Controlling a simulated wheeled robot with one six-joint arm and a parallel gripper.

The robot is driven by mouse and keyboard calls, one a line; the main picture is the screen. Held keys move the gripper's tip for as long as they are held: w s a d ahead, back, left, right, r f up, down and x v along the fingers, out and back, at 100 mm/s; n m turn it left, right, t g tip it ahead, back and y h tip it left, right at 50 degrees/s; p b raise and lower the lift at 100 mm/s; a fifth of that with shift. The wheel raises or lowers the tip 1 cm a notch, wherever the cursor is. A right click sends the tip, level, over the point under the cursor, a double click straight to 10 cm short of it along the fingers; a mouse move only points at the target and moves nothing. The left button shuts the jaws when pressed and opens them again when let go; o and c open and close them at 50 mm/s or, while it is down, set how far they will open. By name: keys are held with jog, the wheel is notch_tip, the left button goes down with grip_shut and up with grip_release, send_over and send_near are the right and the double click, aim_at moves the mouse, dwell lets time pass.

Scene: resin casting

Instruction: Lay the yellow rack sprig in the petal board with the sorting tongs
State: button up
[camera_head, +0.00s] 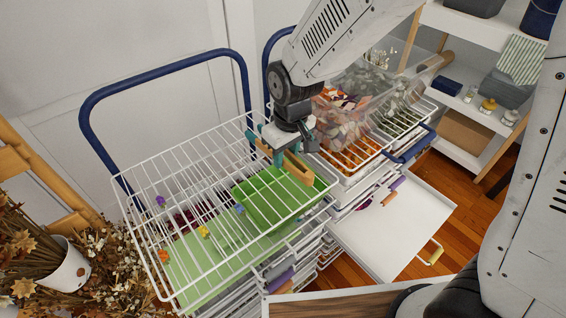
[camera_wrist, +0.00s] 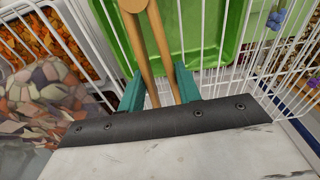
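The yellow sprig (camera_head: 203,231) sits on the white wire rack (camera_head: 134,216), left of and apart from my gripper. My gripper (camera_head: 281,153) is above the rack's far right part. In the wrist view its teal fingers (camera_wrist: 158,90) close on the wooden sorting tongs (camera_wrist: 137,32), one finger against each leg. The tongs also show in the head view (camera_head: 298,168), and nothing shows between their tips. I cannot tell for sure which surface is the petal board; a white pulled-out board (camera_head: 385,245) lies lower right, its middle bare.
A purple sprig (camera_head: 160,200), an orange sprig (camera_head: 163,256) and a blue sprig (camera_head: 239,209) are also on the rack. A green tray (camera_head: 262,207) shows under the wires. Blue rails (camera_head: 165,70) rise behind.

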notch_tip(320, 180, up, 9)
dwell(0.4)
jog(key=s+a+r+n+g+h, duration=0.1)
jog(key=s+a+n+g+h, duration=0.15)
jog(key=s+a, duration=0.8)
jog(key=s+r+m+g, duration=0.1)
jog(key=s+r, duration=0.1)
jog(key=s, duration=0.5)
jog(key=s+a+r+m+g, duration=0.1)
jog(key=s, duration=0.5)
jog(key=shift+s+r+h, duration=0.4)
jog(key=shift+h, duration=0.05)
jog(key=shift+a+f, duration=0.1)
